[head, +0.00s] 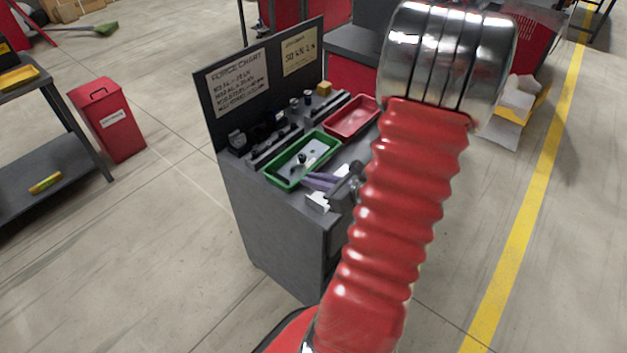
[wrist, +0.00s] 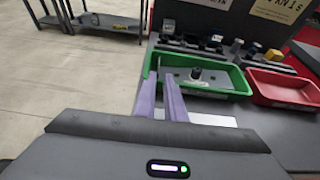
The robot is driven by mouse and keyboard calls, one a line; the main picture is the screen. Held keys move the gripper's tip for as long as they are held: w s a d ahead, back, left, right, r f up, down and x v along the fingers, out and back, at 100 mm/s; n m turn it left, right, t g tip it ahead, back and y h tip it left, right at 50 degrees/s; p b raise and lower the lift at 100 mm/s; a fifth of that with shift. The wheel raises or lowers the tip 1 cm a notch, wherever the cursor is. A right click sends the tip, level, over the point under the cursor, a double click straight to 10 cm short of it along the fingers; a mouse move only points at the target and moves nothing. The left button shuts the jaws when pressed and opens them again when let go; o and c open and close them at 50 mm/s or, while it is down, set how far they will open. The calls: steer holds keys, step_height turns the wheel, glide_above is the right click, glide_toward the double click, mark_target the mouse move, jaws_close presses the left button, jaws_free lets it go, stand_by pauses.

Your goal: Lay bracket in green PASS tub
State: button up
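The green tub (head: 279,181) stands on the grey bench; it also shows in the wrist view (wrist: 225,92). Inside it lies a grey plate-like piece (wrist: 208,82) with small dark holes and a black round knob (wrist: 195,74); it looks like the bracket, but I cannot tell for sure. My gripper (wrist: 161,76) has two purple fingers reaching over the tub's near left part. A gap shows between the fingers, and I see nothing clearly held. In the head view my gripper (head: 318,180) is at the tub's near right side.
A red tub (head: 350,118) stands beyond the green one. Small dark parts and a yellow block (head: 324,88) line the back of the bench, below an upright panel with charts (head: 238,82). A white flat piece (head: 318,201) lies near the bench's front edge.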

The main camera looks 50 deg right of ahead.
steer(key=w+a+r+n+g+y, duration=0.1)
steer(key=a+r+n+g+y, duration=0.25)
steer(key=a+n, duration=0.75)
steer(key=w+a+r+n+g+y, duration=0.1)
steer(key=a+r+n+g+y, duration=0.45)
steer(key=a, duration=0.85)
steer(key=s+a+r+n+h, duration=0.3)
steer(key=r+n+h, duration=0.1)
steer(key=n, duration=0.5)
steer(key=s+a+r+n+t+h, duration=0.1)
steer(key=s+a+r+n+h, duration=0.3)
steer(key=n, duration=0.6)
steer(key=shift+r+h, duration=0.6)
steer(key=shift+r, duration=0.05)
steer(key=shift+s, duration=0.25)
